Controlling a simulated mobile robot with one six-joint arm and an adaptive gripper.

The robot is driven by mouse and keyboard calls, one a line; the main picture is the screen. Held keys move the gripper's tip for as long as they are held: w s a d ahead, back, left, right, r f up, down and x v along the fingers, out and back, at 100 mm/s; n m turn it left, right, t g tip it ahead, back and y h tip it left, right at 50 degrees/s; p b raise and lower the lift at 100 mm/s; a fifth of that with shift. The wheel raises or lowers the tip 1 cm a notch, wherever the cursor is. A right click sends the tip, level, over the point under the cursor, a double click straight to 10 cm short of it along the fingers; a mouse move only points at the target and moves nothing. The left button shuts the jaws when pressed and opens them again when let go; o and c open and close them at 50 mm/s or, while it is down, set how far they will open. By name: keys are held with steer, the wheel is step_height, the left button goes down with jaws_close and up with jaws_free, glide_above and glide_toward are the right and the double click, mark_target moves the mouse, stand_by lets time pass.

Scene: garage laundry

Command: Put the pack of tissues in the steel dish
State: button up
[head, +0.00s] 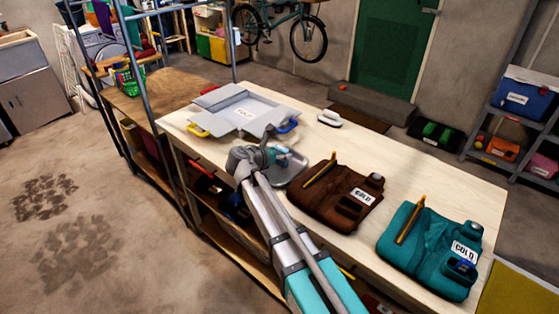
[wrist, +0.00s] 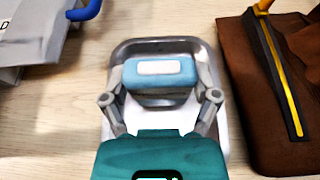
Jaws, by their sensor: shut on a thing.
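The pack of tissues (wrist: 160,76) is light blue with a white patch on top. My gripper (wrist: 160,93) is shut on it, one finger on each side, in the wrist view. The steel dish (wrist: 205,57) is a shallow rectangular metal tray, directly below the pack in that view. I cannot tell whether the pack touches the dish floor. In the head view my gripper (head: 270,155) is over the dish (head: 293,172) on the pale worktop (head: 335,148), and my arm hides part of the dish; the pack (head: 281,150) shows only in part.
A brown pouch (head: 330,197) marked COLD lies close right of the dish, with a teal one (head: 425,249) farther right. A grey folding-flap box (head: 243,108) stands behind left. A white brush-like item (head: 329,118) lies at the back edge. The worktop's back right is clear.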

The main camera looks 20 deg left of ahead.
steer(key=shift+f+b, duration=0.5)
steer(key=shift+f, duration=0.35)
steer(key=shift+f, duration=0.15)
steer(key=o, duration=0.7)
steer(key=shift+r, duration=0.25)
steer(key=p+v, duration=0.4)
steer(key=v, duration=0.8)
steer(key=shift+p, duration=0.35)
